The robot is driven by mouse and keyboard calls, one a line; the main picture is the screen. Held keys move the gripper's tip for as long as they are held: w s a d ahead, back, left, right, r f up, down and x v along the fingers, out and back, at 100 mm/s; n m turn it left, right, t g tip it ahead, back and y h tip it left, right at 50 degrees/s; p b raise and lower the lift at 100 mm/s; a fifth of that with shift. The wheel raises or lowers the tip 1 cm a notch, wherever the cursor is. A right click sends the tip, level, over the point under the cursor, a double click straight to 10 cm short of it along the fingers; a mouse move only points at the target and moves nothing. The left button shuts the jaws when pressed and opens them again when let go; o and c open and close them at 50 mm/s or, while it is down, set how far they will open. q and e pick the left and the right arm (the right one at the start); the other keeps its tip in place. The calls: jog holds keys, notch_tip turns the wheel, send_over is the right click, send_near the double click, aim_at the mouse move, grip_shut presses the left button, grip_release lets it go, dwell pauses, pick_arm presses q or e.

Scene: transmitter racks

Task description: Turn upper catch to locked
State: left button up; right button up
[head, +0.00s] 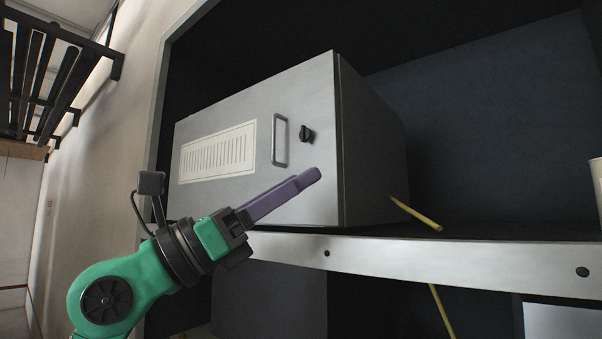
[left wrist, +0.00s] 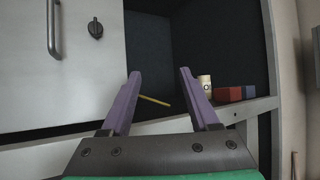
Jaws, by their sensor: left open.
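The upper catch is a small black knob (head: 307,134) on the front of a grey cabinet unit (head: 228,115), just right of its metal handle (head: 279,140). It also shows in the left wrist view (left wrist: 95,28), at upper left beside the handle (left wrist: 54,28). My left gripper (head: 312,176) has purple fingers and is below the catch in the head view, apart from it. In the left wrist view its two fingers (left wrist: 160,75) stand apart with nothing between them. My right gripper is not in view.
The unit stands on a shelf with a pale metal front edge (head: 430,262). A yellow rod (head: 415,214) lies right of the unit. A white cylinder (left wrist: 205,83), a red block (left wrist: 227,95) and a blue block (left wrist: 248,92) stand farther right.

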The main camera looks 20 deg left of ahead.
pick_arm(q)
jog(key=s+a+r+n+t+y, duration=0.1)
jog(key=s+a+r+t+y, duration=0.1)
jog(key=a+r+t+y, duration=0.45)
jog(key=g+y+p, duration=0.2)
jog(key=p, duration=0.6)
send_near(301, 135)
jog(key=x, duration=0.8)
jog(key=shift+s+r, duration=0.15)
jog(key=shift+r, duration=0.1)
jog(key=shift+w+d, duration=0.25)
jog(key=shift+w, duration=0.2)
jog(key=shift+a+f, duration=0.1)
grip_shut()
